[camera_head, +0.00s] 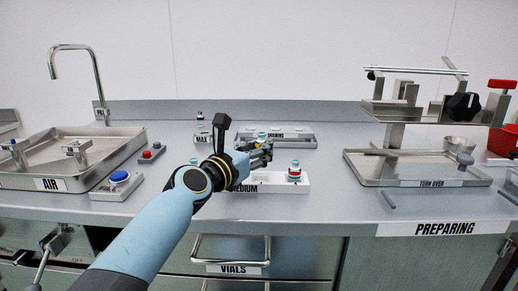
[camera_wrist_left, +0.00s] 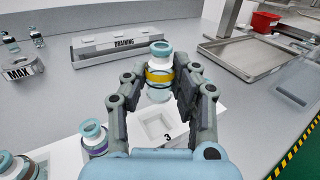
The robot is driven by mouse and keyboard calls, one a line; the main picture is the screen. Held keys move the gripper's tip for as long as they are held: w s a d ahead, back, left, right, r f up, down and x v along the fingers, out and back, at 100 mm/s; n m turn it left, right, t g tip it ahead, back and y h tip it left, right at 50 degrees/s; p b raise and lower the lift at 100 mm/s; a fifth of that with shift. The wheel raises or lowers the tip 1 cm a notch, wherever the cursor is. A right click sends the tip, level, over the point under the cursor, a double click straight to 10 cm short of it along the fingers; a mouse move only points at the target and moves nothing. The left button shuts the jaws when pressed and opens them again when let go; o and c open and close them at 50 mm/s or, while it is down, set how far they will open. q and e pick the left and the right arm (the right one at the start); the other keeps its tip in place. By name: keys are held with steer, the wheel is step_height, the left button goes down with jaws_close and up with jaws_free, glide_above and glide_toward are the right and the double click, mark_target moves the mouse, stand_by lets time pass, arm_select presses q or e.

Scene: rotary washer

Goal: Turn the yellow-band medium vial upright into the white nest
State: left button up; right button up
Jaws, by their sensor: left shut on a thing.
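The yellow-band medium vial (camera_wrist_left: 159,76) is between the fingers of my left gripper (camera_wrist_left: 160,90) in the left wrist view, with its teal top up and its clear body below. It looks roughly upright, above the white nest (camera_wrist_left: 155,126) near an empty square recess marked 3. I cannot tell whether its base touches the nest. In the head view, my left gripper (camera_head: 262,150) is over the white nest (camera_head: 272,186), and its fingers hide most of the vial. My right gripper is out of view.
A red-band vial (camera_head: 294,172) stands in the nest at the right. In the left wrist view a purple-band vial (camera_wrist_left: 94,139) stands close to the left finger. The draining rack (camera_head: 292,136) is behind. The turn-over tray (camera_head: 360,172) is to the right.

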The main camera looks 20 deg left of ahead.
arm_select(q)
steer(key=shift+f+b, duration=0.7)
steer(key=shift+f, duration=0.25)
steer(key=shift+f+b, duration=0.65)
steer(key=shift+b, duration=0.05)
steer(key=shift+f+b, duration=0.75)
steer(key=shift+f, duration=0.25)
steer(key=shift+r, duration=0.1)
steer(key=shift+r+p, duration=0.35)
steer(key=shift+p, duration=0.25)
steer(key=shift+f+b, duration=0.5)
steer(key=shift+f, duration=0.3)
